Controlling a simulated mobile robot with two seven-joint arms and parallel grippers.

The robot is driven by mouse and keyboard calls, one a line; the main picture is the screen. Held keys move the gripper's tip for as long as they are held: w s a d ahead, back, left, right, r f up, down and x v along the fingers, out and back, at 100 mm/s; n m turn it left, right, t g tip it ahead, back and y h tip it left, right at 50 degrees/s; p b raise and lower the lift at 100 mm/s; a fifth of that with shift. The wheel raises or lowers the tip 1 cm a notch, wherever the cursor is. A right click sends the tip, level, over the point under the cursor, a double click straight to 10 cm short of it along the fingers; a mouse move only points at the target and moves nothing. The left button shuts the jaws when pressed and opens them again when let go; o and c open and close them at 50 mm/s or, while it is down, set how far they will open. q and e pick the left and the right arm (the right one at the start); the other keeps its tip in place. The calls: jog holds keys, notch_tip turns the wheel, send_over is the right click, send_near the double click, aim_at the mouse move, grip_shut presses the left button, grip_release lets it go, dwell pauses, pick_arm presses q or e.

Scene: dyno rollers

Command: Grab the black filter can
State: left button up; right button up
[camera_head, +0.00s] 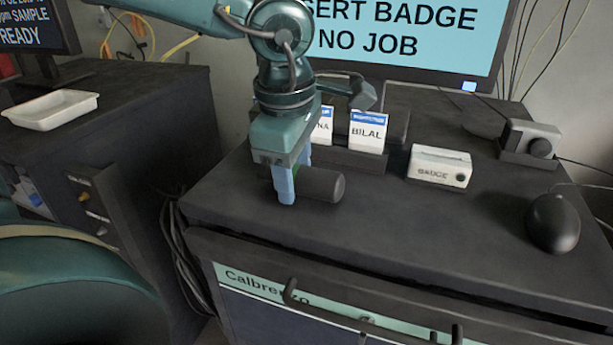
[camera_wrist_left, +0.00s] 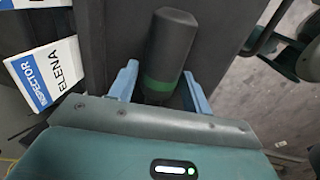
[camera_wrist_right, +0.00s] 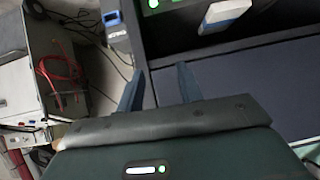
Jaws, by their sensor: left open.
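The black filter can (camera_head: 324,184) lies on its side on the dark bench top, its round end toward the right in the head view. In the left wrist view the can (camera_wrist_left: 172,45) shows a green band near its close end. My left gripper (camera_head: 284,184) points down at the can's left end. Its blue fingers (camera_wrist_left: 160,72) are apart, one on each side of the can's banded end; I cannot tell whether they touch it. My right gripper (camera_wrist_right: 160,72) is open, with nothing between its fingers; it does not show clearly in the head view.
Badges in a holder, one reading BILAL (camera_head: 367,132), stand just behind the can. A white gauge box (camera_head: 439,167) and a black rounded object (camera_head: 552,222) lie to the right. A drawer handle (camera_head: 350,318) juts from the bench front. The bench top before the gauge is clear.

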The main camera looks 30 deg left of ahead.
pick_arm(q)
jog(key=c, duration=0.8)
jog(key=shift+r, duration=0.1)
